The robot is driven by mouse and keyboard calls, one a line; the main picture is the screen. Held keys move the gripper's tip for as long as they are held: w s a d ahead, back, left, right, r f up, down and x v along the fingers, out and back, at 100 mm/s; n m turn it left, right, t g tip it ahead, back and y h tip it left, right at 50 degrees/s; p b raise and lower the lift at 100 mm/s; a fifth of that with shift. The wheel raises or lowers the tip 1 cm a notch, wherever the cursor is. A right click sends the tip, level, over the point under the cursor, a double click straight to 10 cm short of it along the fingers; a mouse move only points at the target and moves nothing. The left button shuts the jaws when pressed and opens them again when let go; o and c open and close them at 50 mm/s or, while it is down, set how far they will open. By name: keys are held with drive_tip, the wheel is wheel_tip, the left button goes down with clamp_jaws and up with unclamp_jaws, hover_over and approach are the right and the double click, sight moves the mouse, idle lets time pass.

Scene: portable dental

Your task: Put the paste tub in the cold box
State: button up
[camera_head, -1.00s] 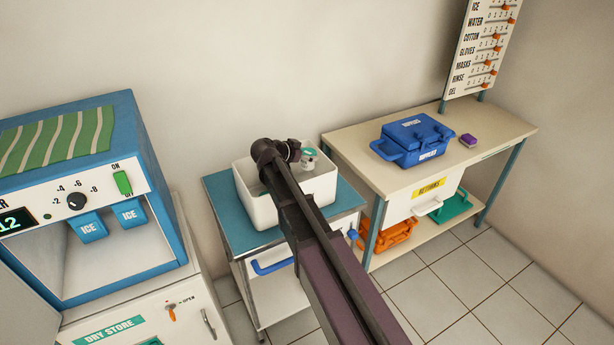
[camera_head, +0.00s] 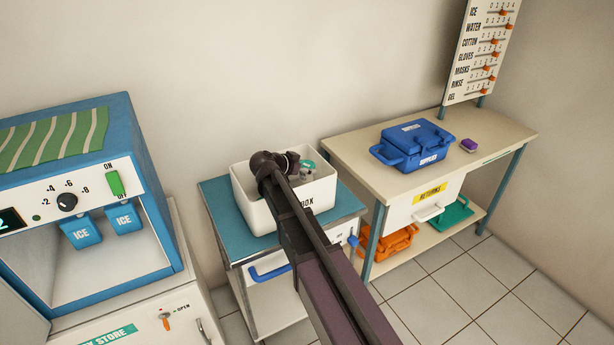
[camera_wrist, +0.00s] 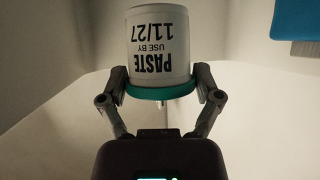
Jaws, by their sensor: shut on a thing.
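The paste tub (camera_wrist: 158,40) is white with a green lid and printed PASTE, USE BY 11/27. My gripper (camera_wrist: 161,82) is shut on it, one finger on each side near the lid. In the head view the tub (camera_head: 307,170) shows just past my arm's end, within the outline of an open white box (camera_head: 261,217). The box's label is partly hidden by my arm; only BOX can be read. In the wrist view pale walls surround the tub. I cannot tell whether the tub touches the box floor.
The white box stands on a blue-topped cabinet (camera_head: 219,207). A blue ice machine (camera_head: 150,180) stands at left. At right, a bench (camera_head: 490,140) bears a blue supplies case (camera_head: 415,145) and a purple block (camera_head: 468,145). A white returns drawer (camera_head: 400,212) is beneath.

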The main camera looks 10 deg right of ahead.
sight(301, 176)
drive_tip(key=shift+f+b, duration=1.15)
drive_tip(key=shift+f, duration=0.3)
drive_tip(key=shift+f+b, duration=0.35)
drive_tip(key=shift+f, duration=0.05)
drive_tip(key=shift+s+f, duration=0.1)
drive_tip(key=o, duration=0.9)
drive_tip(key=shift+b, duration=0.3)
drive_tip(key=shift+o, duration=0.2)
